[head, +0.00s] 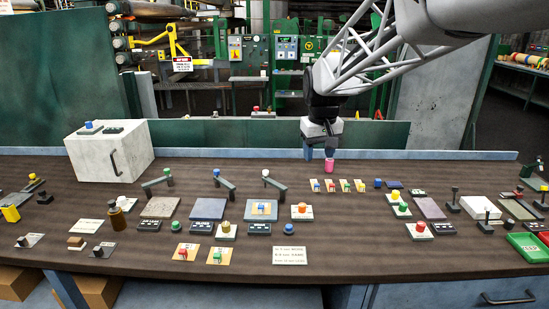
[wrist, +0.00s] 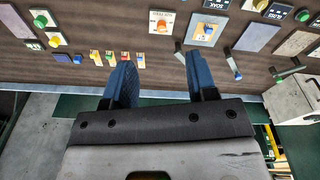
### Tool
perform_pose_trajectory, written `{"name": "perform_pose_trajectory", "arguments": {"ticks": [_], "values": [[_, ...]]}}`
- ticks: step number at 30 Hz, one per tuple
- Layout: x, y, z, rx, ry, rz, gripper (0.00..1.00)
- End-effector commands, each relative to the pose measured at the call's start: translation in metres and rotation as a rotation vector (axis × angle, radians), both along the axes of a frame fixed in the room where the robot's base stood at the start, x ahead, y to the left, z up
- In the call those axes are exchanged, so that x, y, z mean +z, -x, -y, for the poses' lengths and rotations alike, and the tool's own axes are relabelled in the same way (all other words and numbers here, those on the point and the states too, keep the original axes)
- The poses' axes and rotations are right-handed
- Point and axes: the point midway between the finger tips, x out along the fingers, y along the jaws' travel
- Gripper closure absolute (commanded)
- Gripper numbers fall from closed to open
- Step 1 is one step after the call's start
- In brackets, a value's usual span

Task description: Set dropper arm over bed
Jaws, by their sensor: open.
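Three grey dropper arms stand along the back of the bench: one with a green knob (head: 157,179), one with a blue knob (head: 225,183) and one with a white knob (head: 275,184). In front of them lie flat beds: a tan one (head: 160,208), a grey-blue one (head: 207,209) and one bearing a tan-and-blue piece (head: 249,216). The arms look angled beside or behind the beds; exact overlap is unclear. My gripper (head: 319,152) is open above the bench's back edge, right of the white-knobbed arm. In the wrist view its blue fingers (wrist: 160,85) are apart, with nothing seen between them.
Several small coloured switches (head: 338,186) lie right of the white-knobbed arm. A large white box (head: 110,150) stands at the back left. Buttons and labels crowd the front; the back strip is clearer.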

Motion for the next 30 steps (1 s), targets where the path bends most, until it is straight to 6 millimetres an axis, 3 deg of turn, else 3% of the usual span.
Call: {"name": "perform_pose_trajectory", "arguments": {"ticks": [3,17,30], "values": [[-0.007,-0.030,-0.012,0.025,0.002,-0.011,0.48],[-0.040,-0.136,-0.059,0.117,0.011,-0.046,0.48],[-0.091,-0.228,-0.110,0.204,0.019,-0.080,0.48]]}}
